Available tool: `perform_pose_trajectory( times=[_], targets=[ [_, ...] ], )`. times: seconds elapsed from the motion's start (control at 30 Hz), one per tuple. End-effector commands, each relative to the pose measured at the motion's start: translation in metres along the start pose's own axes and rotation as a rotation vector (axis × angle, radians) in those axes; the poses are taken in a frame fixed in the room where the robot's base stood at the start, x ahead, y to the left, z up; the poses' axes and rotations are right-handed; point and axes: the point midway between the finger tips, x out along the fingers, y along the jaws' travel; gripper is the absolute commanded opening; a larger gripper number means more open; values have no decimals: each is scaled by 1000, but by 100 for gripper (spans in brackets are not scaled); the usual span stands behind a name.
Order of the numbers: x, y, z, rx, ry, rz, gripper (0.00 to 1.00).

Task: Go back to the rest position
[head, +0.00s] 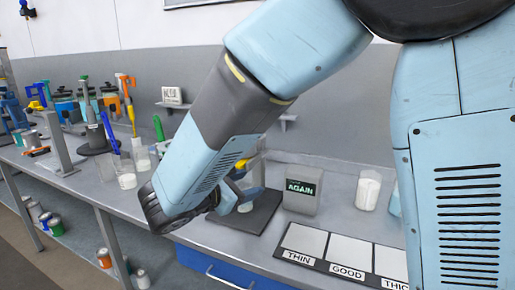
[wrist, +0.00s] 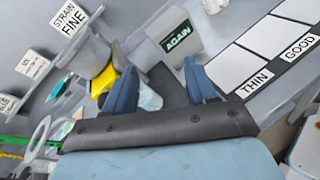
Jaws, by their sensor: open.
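My arm reaches down across the middle of the head view. My gripper (wrist: 163,88) shows in the wrist view as two blue fingers spread apart with nothing clamped between them. In the head view the gripper (head: 229,192) is partly hidden behind my forearm, above a dark mat (head: 262,213) on the bench. A pale vessel (wrist: 150,98) and a yellow item (wrist: 103,83) show near the left finger in the wrist view; whether the finger touches them I cannot tell.
A grey box reading AGAIN (head: 303,188) stands behind the mat. A board labelled THIN, GOOD and THICK (head: 318,262) lies at the front right. A white-filled jar (head: 368,190) stands right of the box. Stands, tools and jars crowd the bench's left side.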

Motion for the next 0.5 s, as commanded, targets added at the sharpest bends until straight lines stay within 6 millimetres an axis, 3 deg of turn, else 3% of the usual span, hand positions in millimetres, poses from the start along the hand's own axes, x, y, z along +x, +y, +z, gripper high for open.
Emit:
perform_pose_trajectory(
  times=[0.03, 0.2, 0.5],
  targets=[
    [14, -10, 11, 38, 18, -56, 56],
    [47, -44, 39, 167, 83, -227, 56],
    [82, -106, 79, 430, 186, -504, 56]
  ],
)
